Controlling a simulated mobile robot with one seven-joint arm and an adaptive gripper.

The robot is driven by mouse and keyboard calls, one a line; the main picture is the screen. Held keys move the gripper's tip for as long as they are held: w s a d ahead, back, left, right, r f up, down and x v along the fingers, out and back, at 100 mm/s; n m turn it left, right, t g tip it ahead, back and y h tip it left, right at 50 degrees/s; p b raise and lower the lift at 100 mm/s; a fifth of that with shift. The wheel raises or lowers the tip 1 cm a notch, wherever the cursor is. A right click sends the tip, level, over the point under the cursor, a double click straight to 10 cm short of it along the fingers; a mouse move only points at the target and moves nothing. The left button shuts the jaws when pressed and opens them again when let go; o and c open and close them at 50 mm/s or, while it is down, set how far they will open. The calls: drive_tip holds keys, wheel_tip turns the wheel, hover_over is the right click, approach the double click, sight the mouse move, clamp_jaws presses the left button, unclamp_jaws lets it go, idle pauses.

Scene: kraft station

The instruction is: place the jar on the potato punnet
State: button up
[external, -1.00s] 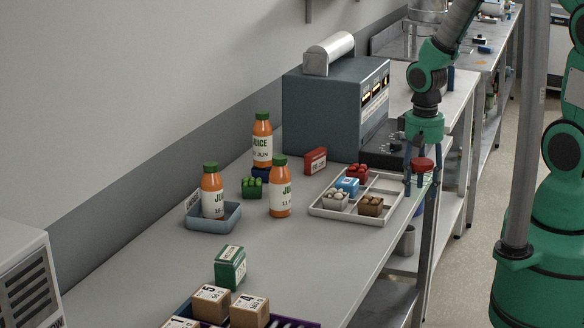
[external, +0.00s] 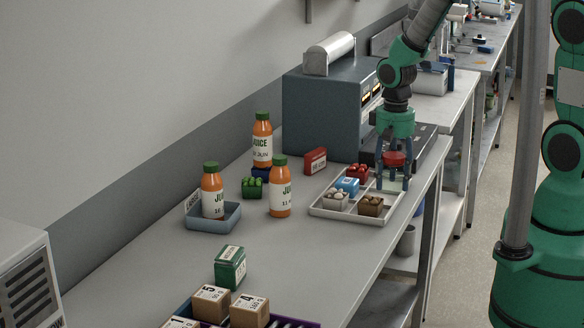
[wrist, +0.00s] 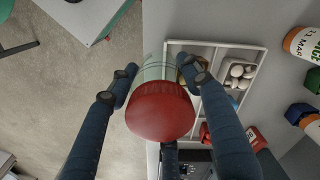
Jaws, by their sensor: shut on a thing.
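The jar has a red lid (external: 397,158), and its pale body (wrist: 158,66) shows in the wrist view. My gripper (external: 393,178) is shut on the jar and holds it upright above the right part of the white divided tray (external: 322,212). The potato punnet (external: 370,206) is a brown box with brown lumps on top, in the tray's front right compartment, lower and left of my gripper. In the wrist view it is mostly hidden behind my right finger and the jar.
The tray also holds a punnet with white contents (external: 335,200), a blue box (external: 347,186) and a red punnet (external: 357,172). Juice bottles (external: 281,188) stand to the left, one in a blue tray (external: 212,222). A grey machine (external: 330,110) stands behind.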

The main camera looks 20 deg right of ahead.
drive_tip(key=w+a, duration=0.1)
drive_tip(key=w, duration=0.3)
drive_tip(key=w+a, duration=0.1)
drive_tip(key=w, duration=0.1)
drive_tip(key=shift+w+a+f, duration=0.2)
drive_tip(key=shift+a+f, duration=0.1)
drive_tip(key=shift+f, duration=0.1)
drive_tip(key=shift+f, duration=1.65)
drive_tip(key=shift+f, duration=0.2)
drive_tip(key=o, duration=1.3)
drive_tip(key=shift+c, duration=0.2)
drive_tip(key=shift+r, duration=0.15)
wheel_tip(320, 180, up, 12)
